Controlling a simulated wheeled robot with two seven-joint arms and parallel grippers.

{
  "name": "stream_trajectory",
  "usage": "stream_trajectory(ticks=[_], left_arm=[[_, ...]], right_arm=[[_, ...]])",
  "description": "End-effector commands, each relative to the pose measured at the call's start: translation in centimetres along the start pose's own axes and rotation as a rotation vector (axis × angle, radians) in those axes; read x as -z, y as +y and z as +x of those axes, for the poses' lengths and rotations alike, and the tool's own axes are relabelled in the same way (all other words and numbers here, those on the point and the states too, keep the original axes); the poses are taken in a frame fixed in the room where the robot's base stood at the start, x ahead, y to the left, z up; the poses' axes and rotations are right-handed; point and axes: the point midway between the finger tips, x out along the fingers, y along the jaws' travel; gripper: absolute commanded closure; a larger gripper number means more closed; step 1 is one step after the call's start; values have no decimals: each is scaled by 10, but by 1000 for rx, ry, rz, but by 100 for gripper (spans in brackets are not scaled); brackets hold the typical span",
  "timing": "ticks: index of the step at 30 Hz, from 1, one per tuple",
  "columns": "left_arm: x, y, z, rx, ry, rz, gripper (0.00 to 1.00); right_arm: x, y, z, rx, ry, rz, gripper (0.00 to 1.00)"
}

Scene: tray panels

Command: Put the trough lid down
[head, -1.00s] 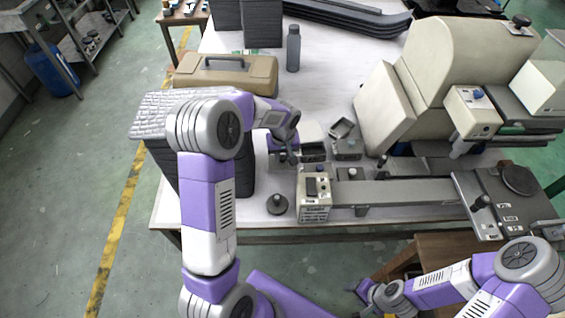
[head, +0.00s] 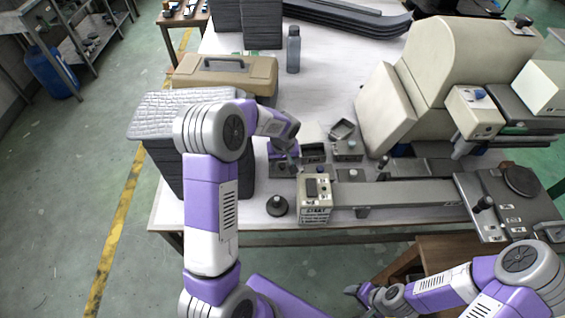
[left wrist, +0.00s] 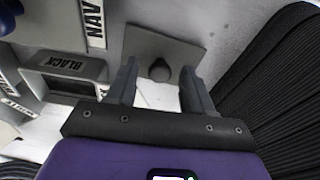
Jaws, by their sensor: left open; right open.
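My left gripper (head: 285,157) is over the near left part of the table, pointing down at the small troughs. Just past the fingertips, a flat grey lid (left wrist: 147,45) with a dark rounded knob (left wrist: 160,70) lies on or close to the white surface. In the head view my arm and gripper partly hide this lid. My right gripper (head: 353,291) is open, low near the wooden stool.
A dark ribbed stack (head: 165,150) stands close on the left. A tan case (head: 225,73) lies behind.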

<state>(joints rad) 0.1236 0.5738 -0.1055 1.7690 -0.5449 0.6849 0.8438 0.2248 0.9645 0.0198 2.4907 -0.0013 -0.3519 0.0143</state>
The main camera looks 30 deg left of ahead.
Motion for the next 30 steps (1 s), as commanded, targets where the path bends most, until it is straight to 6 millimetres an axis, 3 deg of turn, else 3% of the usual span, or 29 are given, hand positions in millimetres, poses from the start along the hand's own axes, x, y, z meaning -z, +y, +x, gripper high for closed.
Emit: stream_trajectory(ticks=[5,15,21,30], left_arm=[[1,0,-9,-1,2,0,49],[2,0,-81,-2,4,0,49],[1,0,-112,-1,2,-1,49],[0,0,-124,0,0,0,49]], right_arm=[[0,-2,-5,0,0,0,45],[-1,-8,-20,0,0,0,45],[-1,-10,-26,0,0,0,45],[-1,-10,-27,0,0,0,45]])
